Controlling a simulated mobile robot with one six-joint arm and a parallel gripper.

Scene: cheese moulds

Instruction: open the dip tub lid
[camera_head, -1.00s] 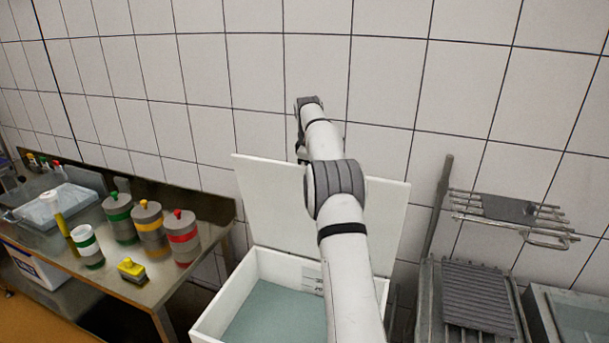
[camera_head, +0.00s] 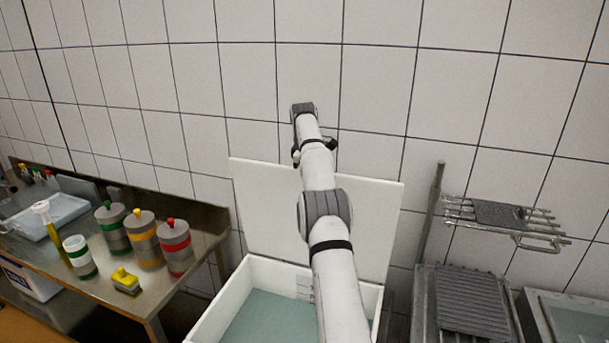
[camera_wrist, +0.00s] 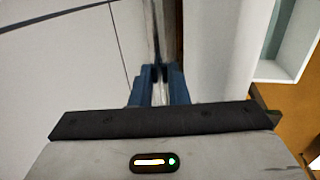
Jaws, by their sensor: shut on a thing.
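The dip tub (camera_head: 222,303) is a white box with a pale blue-green inside, seen at the lower middle of the head view. Its white lid (camera_head: 262,205) stands up, roughly upright, along the tub's back edge, in front of the tiled wall. My arm reaches over the tub and covers part of the lid. My gripper's fingers are hidden in the head view. In the wrist view my gripper (camera_wrist: 160,78) has its blue fingers shut on the lid's edge (camera_wrist: 158,35), seen nearly edge-on. Part of the tub (camera_wrist: 283,68) shows at the right there.
A steel table (camera_head: 185,272) at the left holds several grey canisters with coloured bands, a banded cup (camera_head: 79,256), a yellow block (camera_head: 126,281) and a clear tray (camera_head: 55,215). A rack (camera_head: 500,215) and ribbed grey plate (camera_head: 470,300) stand at the right. The tiled wall is close behind the lid.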

